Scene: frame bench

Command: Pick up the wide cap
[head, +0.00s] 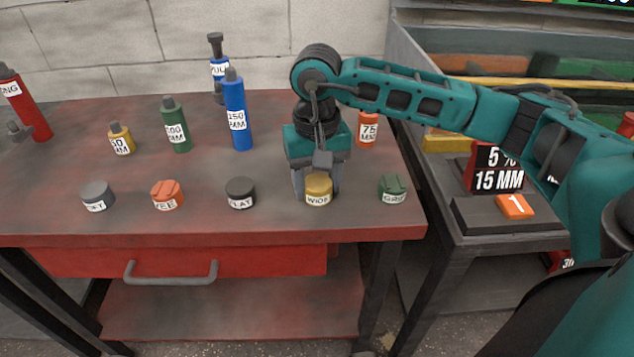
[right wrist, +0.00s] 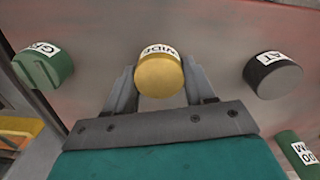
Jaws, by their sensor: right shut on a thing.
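The wide cap (head: 318,188) is a short yellow cylinder with a white label reading WIDE, near the front edge of the red bench. My right gripper (head: 318,181) comes down over it from above, with its fingers on either side, shut on the cap. In the right wrist view the wide cap (right wrist: 159,76) sits between the two fingertips of my right gripper (right wrist: 160,85). I cannot tell whether the cap still touches the bench. My left gripper is not in view.
In the same row stand a grey cap (head: 97,195), an orange cap (head: 167,194), a black cap (head: 240,192) and a green cap (head: 393,188). Behind are bottle-like parts, including a blue one (head: 236,110) and a green one (head: 175,124). A side bench (head: 510,243) stands at right.

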